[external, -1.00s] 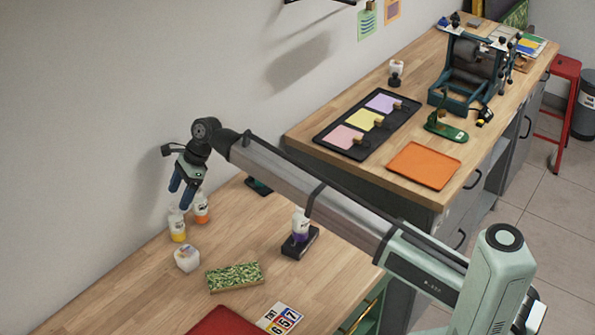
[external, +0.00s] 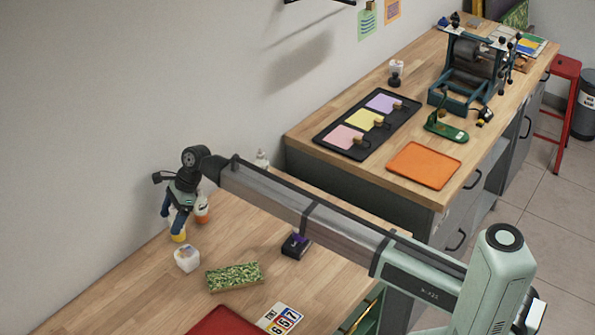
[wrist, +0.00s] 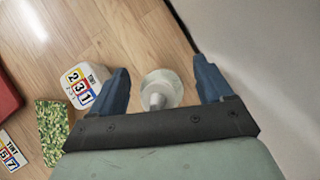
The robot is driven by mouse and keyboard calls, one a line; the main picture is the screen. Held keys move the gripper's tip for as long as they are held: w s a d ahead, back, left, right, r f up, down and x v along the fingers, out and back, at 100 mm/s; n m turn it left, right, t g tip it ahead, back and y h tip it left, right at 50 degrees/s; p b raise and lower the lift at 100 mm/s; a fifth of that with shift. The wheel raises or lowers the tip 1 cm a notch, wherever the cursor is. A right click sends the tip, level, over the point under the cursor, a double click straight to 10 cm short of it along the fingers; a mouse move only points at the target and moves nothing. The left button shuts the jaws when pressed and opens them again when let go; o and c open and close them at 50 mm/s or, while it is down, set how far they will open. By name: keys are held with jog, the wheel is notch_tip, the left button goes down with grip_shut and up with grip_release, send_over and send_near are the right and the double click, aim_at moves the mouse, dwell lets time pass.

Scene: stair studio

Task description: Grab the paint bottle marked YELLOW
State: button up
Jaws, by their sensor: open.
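A bottle with yellow paint at its base (external: 178,238) stands on the wooden table near the wall. My gripper (external: 175,217) is over it with blue fingers pointing down, hiding its upper part. In the wrist view a pale bottle top with a nozzle (wrist: 160,88) lies between my two open fingers (wrist: 163,78), with a gap on both sides. I cannot read the label. A bottle with orange paint (external: 202,210) stands close behind, to the right, partly hidden by my gripper.
A white tub (external: 187,258) marked TINT 231 in the wrist view (wrist: 82,86) stands close by. A green patterned block (external: 235,277), number card (external: 280,318) and red tray (external: 225,322) lie nearer. The wall (wrist: 260,60) is close.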

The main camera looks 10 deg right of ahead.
jog(key=c, duration=1.1)
jog(key=shift+r, duration=0.1)
